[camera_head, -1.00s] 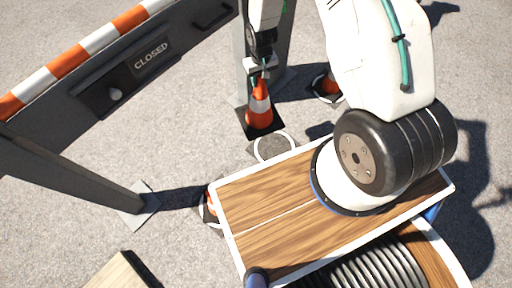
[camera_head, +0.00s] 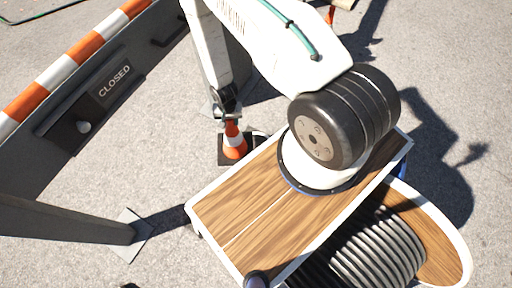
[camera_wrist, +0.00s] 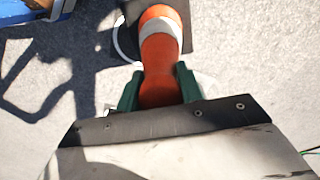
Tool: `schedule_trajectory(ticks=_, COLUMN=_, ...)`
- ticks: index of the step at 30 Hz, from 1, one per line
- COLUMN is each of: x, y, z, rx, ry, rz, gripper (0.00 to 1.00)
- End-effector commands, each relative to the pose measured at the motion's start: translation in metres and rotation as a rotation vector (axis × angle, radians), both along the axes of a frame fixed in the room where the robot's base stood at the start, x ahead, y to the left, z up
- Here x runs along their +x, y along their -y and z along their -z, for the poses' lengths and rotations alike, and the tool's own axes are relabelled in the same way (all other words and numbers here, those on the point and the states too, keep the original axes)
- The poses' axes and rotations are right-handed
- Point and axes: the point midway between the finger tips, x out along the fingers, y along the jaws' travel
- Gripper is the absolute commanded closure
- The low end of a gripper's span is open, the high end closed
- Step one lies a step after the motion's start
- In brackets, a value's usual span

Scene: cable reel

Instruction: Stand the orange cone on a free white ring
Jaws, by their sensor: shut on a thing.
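The orange cone (camera_head: 235,146), with a white band and a dark square base, is upright below my gripper (camera_head: 228,114). In the wrist view, the green fingers (camera_wrist: 158,86) are shut on the upper part of the cone (camera_wrist: 160,60). A white ring on the ground shows as an arc (camera_wrist: 119,38) left of the dark base, which hides part of it. In the head view a bit of ring shows just right of the base. I cannot tell whether the base touches the ground.
A barrier (camera_head: 75,85) with a CLOSED sign runs along the left, its foot plate (camera_head: 133,236) on the ground. My wooden-topped body fills the lower middle. Open asphalt (camera_head: 60,265) lies at lower left.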

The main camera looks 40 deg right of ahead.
Motion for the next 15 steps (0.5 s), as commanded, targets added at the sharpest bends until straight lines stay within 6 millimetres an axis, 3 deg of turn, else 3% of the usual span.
schedule_trajectory(ticks=6, x=-0.049, y=0.006, z=0.060, rx=0.000, ry=-0.006, rz=0.248, gripper=1.00)
schedule_trajectory(ticks=15, x=-0.104, y=0.008, z=0.112, rx=-0.001, ry=-0.001, rz=0.513, gripper=1.00)
